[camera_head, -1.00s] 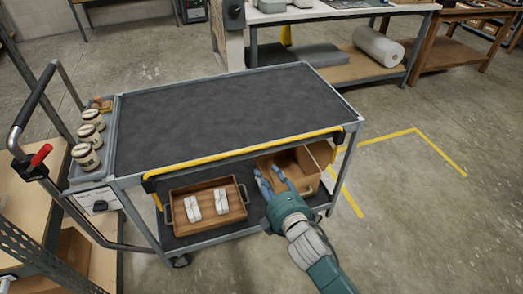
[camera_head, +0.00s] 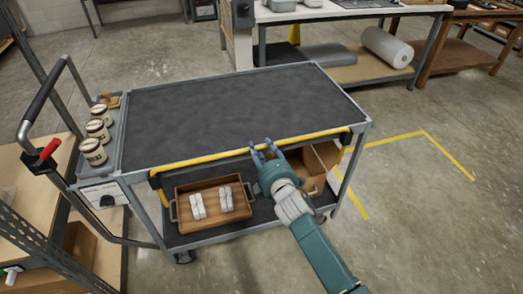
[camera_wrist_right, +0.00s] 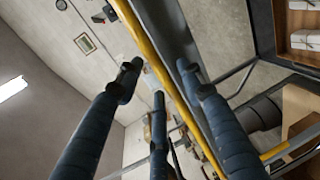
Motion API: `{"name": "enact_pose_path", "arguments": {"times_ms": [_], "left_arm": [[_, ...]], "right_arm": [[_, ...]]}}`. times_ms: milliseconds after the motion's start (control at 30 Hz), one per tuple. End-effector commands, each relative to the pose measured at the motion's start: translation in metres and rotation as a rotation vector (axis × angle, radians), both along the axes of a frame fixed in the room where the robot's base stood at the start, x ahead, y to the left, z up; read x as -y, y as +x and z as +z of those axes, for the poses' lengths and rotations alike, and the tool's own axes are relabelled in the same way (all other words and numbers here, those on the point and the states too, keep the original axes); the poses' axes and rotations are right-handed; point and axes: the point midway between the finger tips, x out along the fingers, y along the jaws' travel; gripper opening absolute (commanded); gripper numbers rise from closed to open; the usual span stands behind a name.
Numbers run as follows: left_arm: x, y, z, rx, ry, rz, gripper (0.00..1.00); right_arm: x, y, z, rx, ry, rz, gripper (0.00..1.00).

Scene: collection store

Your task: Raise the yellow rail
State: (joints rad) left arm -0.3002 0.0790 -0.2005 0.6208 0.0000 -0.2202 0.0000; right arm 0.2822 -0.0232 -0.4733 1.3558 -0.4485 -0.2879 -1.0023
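The yellow rail (camera_head: 215,154) runs along the front of the grey cart, just below its dark top shelf (camera_head: 235,105). My right gripper (camera_head: 262,148) is at the rail, right of its middle, with its blue fingers pointing up. In the right wrist view the rail (camera_wrist_right: 165,69) passes between the spread fingers (camera_wrist_right: 160,80). The fingers are open, and I cannot tell whether any touches the rail. My left gripper is not in view.
A wooden tray (camera_head: 180,207) with white bundles and a cardboard box (camera_head: 313,180) sit on the lower shelf. Several jars (camera_head: 97,130) stand at the cart's left end. The top shelf is bare. Yellow tape (camera_head: 448,155) marks open floor at right.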

Motion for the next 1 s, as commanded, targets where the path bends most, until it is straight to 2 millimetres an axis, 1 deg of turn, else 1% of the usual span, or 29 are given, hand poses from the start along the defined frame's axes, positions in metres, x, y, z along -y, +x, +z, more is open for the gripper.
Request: {"name": "enact_pose_path", "arguments": {"times_ms": [167,200,267,300,400,600,667,733,867,1000], "left_arm": [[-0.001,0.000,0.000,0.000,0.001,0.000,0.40],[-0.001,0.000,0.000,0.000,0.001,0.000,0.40],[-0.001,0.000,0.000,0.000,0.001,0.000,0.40],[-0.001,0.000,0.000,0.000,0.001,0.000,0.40],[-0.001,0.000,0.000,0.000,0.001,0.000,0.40],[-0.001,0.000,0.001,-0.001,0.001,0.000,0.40],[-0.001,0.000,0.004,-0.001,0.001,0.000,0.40],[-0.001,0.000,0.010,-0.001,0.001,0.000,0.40],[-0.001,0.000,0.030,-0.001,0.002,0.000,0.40],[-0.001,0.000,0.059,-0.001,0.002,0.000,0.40]], "right_arm": [[0.000,0.000,0.000,0.000,0.000,0.000,0.39],[0.000,0.000,0.000,0.000,0.000,0.000,0.37],[0.000,0.000,0.000,0.000,0.000,0.000,0.25],[0.000,0.000,0.000,0.000,0.000,0.000,0.17],[0.000,0.000,0.000,0.000,0.000,0.000,0.00],[0.000,0.000,0.001,0.000,0.000,0.000,0.00],[0.000,0.000,0.004,0.000,0.000,0.000,0.00],[0.000,0.000,0.011,0.001,0.000,0.000,0.00],[0.000,0.000,0.035,0.005,0.000,0.001,0.00],[0.000,0.001,0.068,0.007,0.000,0.001,0.00]]}}
